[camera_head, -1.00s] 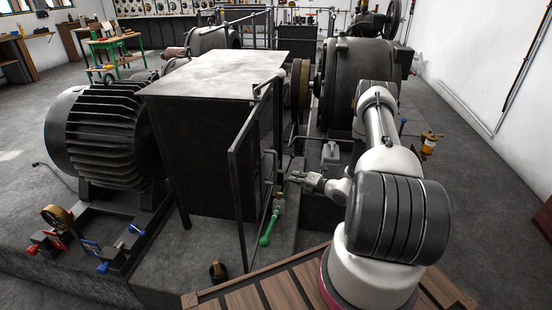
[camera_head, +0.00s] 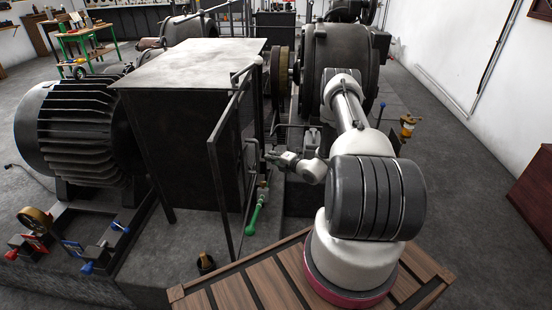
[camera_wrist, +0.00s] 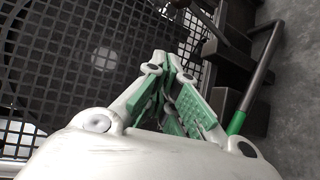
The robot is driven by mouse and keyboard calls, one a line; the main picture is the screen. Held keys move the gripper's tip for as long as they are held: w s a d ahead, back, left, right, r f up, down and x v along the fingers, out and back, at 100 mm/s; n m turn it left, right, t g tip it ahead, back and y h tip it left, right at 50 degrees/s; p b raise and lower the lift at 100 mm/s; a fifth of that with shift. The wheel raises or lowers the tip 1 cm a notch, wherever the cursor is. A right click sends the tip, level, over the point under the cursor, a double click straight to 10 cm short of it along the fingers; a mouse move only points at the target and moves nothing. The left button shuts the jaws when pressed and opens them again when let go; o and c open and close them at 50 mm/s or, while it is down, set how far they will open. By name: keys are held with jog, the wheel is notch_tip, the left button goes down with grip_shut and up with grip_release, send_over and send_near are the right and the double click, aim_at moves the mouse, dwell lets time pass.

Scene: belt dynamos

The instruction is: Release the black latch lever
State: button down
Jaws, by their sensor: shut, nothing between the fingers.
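My gripper (camera_head: 273,158) is at the right side of the open-framed dark gate (camera_head: 213,185), by the dark metal housing. In the wrist view my gripper (camera_wrist: 166,66) has its green-padded fingers together with nothing held between them. A dark mesh guard (camera_wrist: 60,65) is behind and left of the fingers. Dark block-like parts (camera_wrist: 228,50) lie beyond the fingers to the right. I cannot pick out the black latch lever with certainty in either view. Contact between the fingertips and any part cannot be told.
A green-handled valve (camera_head: 254,219) stands below my gripper. A dark rod with a green end (camera_wrist: 262,75) is to the right in the wrist view. The ribbed motor (camera_head: 78,130) is left of the housing (camera_head: 190,72). Open floor (camera_head: 470,200) lies to the right.

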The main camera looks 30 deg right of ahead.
jog(key=w, duration=0.1)
jog(key=w+d, duration=0.1)
jog(key=w, duration=0.1)
jog(key=w+d, duration=0.1)
jog(key=w, duration=0.1)
jog(key=shift+d+f, duration=0.1)
jog(key=shift+d, duration=0.05)
jog(key=shift+d, duration=0.1)
dwell(0.3)
